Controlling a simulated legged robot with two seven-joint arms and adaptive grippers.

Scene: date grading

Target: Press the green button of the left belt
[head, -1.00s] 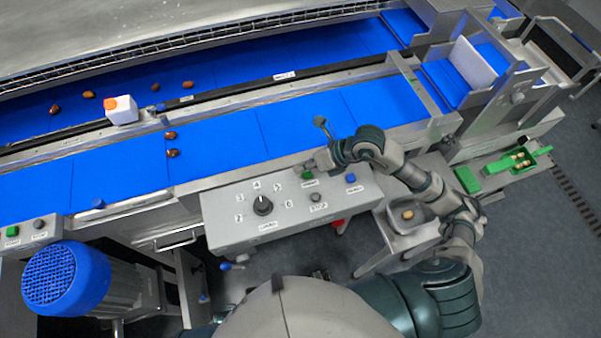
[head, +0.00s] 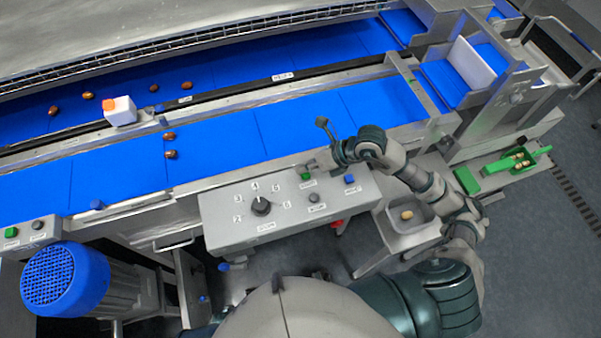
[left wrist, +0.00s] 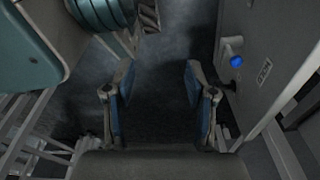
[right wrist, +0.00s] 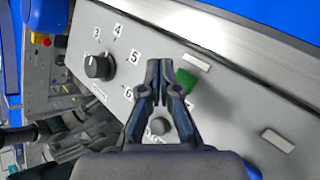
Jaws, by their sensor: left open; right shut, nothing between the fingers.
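A grey control panel (head: 222,232) stands in front of the blue belt. Its green button (head: 305,176) is near the top edge; it also shows in the right wrist view (right wrist: 194,82). My right gripper (head: 312,165) is shut and empty beside this button. In the right wrist view its fingertips (right wrist: 160,68) partly cover the button's left side; I cannot tell whether they touch it. A second green button (head: 11,232) sits on a small panel at the far left, away from the gripper. My left gripper (left wrist: 160,85) is open and empty, seen only in the left wrist view.
The panel also has a black dial (head: 261,206), a grey button (head: 314,198) and a blue button (head: 349,179). A blue motor (head: 65,280) stands at the lower left.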

